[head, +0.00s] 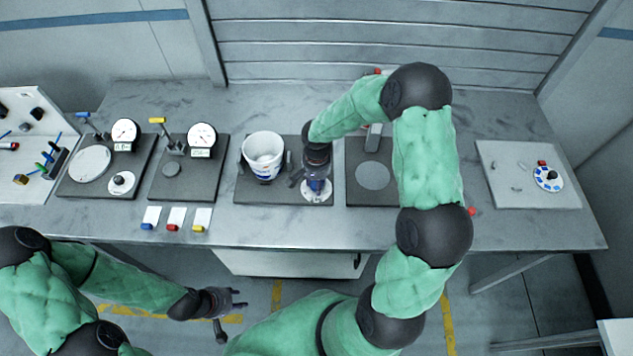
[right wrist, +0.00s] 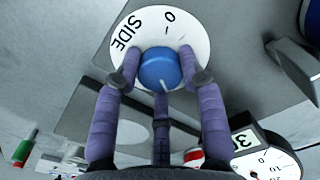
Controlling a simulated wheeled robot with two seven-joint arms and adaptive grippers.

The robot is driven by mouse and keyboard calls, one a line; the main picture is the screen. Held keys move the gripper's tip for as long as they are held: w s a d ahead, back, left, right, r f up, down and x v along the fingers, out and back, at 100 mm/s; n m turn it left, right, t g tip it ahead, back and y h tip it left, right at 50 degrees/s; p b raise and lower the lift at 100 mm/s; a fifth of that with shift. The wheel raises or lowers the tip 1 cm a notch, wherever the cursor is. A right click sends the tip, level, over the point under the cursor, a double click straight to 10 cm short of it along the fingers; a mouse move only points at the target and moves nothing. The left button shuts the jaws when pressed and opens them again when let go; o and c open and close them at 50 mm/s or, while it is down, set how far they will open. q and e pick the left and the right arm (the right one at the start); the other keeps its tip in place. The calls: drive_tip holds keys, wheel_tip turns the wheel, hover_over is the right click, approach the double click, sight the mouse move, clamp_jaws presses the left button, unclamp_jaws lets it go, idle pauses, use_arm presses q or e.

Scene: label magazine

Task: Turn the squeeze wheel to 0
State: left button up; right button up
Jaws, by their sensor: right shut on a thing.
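A blue knob (right wrist: 160,69), which I take for the squeeze wheel, sits on a round white dial (right wrist: 137,38) in the right wrist view. The dial shows "SIDE" at its left, "0" at its top and short tick marks. A pale line on the knob lies at its lower edge, on the side away from the "0". My right gripper (right wrist: 160,85) is shut on the knob, with fingers on both sides. My left gripper (head: 240,299) is open and empty, in front of the bench.
A white bucket (head: 263,147) stands left of the dial on the same dark board (head: 262,196). Two boards with round gauges (head: 125,134) are further left. A pale board (head: 500,190) with a blue-marked dial is at right. Coloured-tab cards (head: 176,214) lie near the front edge.

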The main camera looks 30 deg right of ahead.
drive_tip(key=n, duration=0.3)
drive_tip(key=shift+w+b, duration=0.1)
drive_tip(key=shift+b, duration=0.2)
drive_tip(key=n, duration=0.4)
drive_tip(key=shift+r, duration=0.1)
drive_tip(key=n, duration=0.3)
drive_tip(key=shift+n, duration=0.3)
drive_tip(key=n+p, duration=0.1)
drive_tip(key=n, duration=0.2)
drive_tip(key=shift+n, duration=0.3)
drive_tip(key=n+p, duration=0.1)
drive_tip(key=n, duration=0.2)
drive_tip(key=shift+r+n, duration=0.1)
drive_tip(key=shift+n, duration=0.3)
drive_tip(key=n+p, duration=0.1)
drive_tip(key=n, duration=0.2)
drive_tip(key=shift+n+p, duration=0.3)
drive_tip(key=shift+p, duration=0.1)
drive_tip(key=n+p, duration=0.2)
drive_tip(key=n, duration=0.2)
drive_tip(key=shift+n+p, duration=0.9)
drive_tip(key=shift+n, duration=1)
